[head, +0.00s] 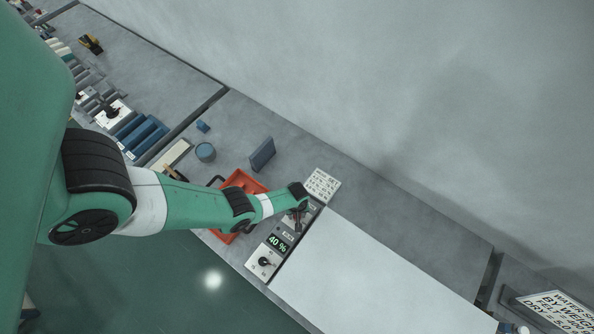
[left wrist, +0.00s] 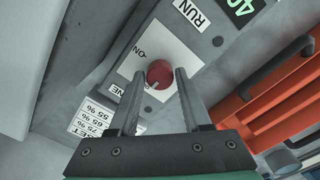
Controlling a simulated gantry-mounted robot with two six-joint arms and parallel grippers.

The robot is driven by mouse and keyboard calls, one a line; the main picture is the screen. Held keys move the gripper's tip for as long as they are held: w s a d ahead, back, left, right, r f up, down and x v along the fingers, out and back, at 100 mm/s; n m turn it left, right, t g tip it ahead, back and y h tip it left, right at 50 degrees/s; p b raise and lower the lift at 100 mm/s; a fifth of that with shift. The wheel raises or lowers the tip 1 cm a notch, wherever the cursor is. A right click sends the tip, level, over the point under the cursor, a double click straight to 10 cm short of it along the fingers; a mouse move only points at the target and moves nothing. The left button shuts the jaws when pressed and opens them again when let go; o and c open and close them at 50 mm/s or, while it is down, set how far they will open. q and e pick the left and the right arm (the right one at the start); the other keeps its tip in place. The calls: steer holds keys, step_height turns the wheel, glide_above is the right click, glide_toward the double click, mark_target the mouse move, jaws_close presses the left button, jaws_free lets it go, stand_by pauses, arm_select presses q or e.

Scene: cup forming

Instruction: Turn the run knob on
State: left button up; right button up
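The red run knob (left wrist: 160,73) sits on a white plate (left wrist: 172,46) marked ON, on a grey panel with a RUN label (left wrist: 192,14). A white mark shows on the knob's lower edge. My left gripper (left wrist: 159,70) is open, with its fingers on either side of the knob in the left wrist view. I cannot tell whether either finger touches it. In the head view my left gripper (head: 297,218) is over the far part of the control panel and hides the knob. My right gripper is not in view.
A green 40 % display (head: 278,243) and a black dial (head: 264,262) are on the panel's near part. A printed card (head: 322,185) lies beyond the gripper. An orange tray (head: 240,182) is to the left, under my arm. A pale flat surface (head: 385,270) lies to the right.

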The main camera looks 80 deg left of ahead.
arm_select(q)
jaws_close()
steer(key=m, duration=0.4)
steer(key=shift+m, duration=0.3)
steer(key=m, duration=0.4)
steer(key=shift+m, duration=0.3)
steer(key=m, duration=0.4)
steer(key=shift+m, duration=2.4)
